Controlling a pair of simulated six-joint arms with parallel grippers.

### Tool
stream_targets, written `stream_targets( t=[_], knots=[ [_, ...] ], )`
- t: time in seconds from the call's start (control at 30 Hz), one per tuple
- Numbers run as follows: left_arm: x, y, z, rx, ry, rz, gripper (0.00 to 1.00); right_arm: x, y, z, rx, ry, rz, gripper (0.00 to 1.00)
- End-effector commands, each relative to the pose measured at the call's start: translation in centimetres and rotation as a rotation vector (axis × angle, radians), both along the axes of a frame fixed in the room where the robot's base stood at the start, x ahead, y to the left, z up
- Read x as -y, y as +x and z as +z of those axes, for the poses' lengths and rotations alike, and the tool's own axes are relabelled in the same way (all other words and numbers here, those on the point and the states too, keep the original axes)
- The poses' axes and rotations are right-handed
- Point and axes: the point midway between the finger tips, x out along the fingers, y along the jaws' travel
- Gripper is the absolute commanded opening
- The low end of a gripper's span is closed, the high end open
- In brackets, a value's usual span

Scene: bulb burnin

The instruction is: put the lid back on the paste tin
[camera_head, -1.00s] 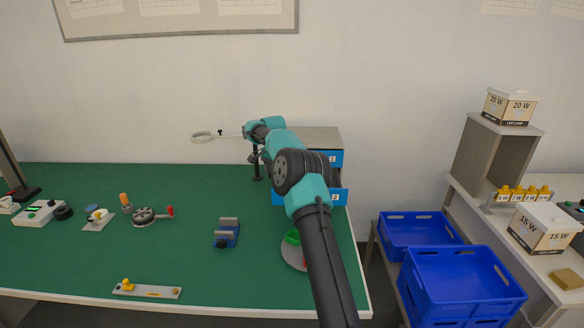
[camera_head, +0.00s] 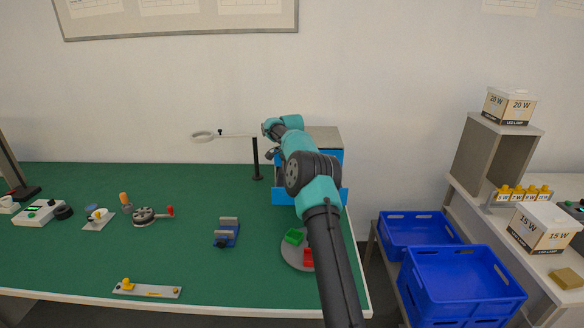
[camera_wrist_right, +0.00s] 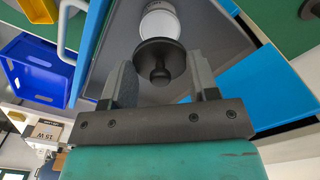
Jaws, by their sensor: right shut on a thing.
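In the right wrist view a dark round lid with a knob (camera_wrist_right: 160,62) sits between the fingers of my right gripper (camera_wrist_right: 163,78), which is shut on it. A pale round tin (camera_wrist_right: 159,20) shows just beyond the lid and is partly covered by it. I cannot tell whether the lid touches the tin. The tin is in a grey-floored, blue-edged drawer (camera_wrist_right: 222,40). In the head view my right arm reaches over the blue drawer cabinet (camera_head: 336,160) and hides the gripper, lid and tin. My left gripper is not in view.
A magnifier on a dark post (camera_head: 256,160) stands left of the cabinet. A grey round tray (camera_head: 292,258) with green and red parts lies in front, near a blue vise (camera_head: 226,234). Blue crates (camera_head: 455,285) stand right of the green bench.

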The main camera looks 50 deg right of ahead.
Motion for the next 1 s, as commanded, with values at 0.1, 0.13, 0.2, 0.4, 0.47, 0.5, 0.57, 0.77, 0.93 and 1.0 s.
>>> stream_targets(
  t=[0.1,0.13,0.2,0.4,0.47,0.5,0.57,0.77,0.93,1.0],
  knots=[
    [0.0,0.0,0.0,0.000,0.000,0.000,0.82,0.0,0.0,-1.0,-0.002,0.001,0.000,0.33],
    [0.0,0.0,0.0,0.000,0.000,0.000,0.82,0.0,0.0,-1.2,-0.002,0.001,0.000,0.33],
    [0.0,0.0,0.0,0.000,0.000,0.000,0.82,0.0,0.0,-1.7,0.000,0.000,0.000,0.33],
    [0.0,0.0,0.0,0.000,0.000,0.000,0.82,0.0,0.0,-3.3,-0.001,0.000,0.000,0.33],
    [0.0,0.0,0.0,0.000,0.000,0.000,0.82,0.0,0.0,-3.7,-0.001,0.001,0.000,0.33],
    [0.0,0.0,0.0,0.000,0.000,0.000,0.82,0.0,0.0,-4.0,-0.002,0.001,0.000,0.33],
    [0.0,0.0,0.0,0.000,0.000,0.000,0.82,0.0,0.0,-4.4,-0.001,0.000,0.000,0.33],
    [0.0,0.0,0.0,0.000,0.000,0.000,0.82,0.0,0.0,-5.1,0.000,0.000,0.000,0.33],
    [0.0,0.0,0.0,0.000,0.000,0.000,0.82,0.0,0.0,-5.2,0.000,0.000,0.000,0.33],
    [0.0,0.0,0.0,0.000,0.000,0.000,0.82,0.0,0.0,-5.1,0.000,0.000,0.000,0.33]
  ],
)
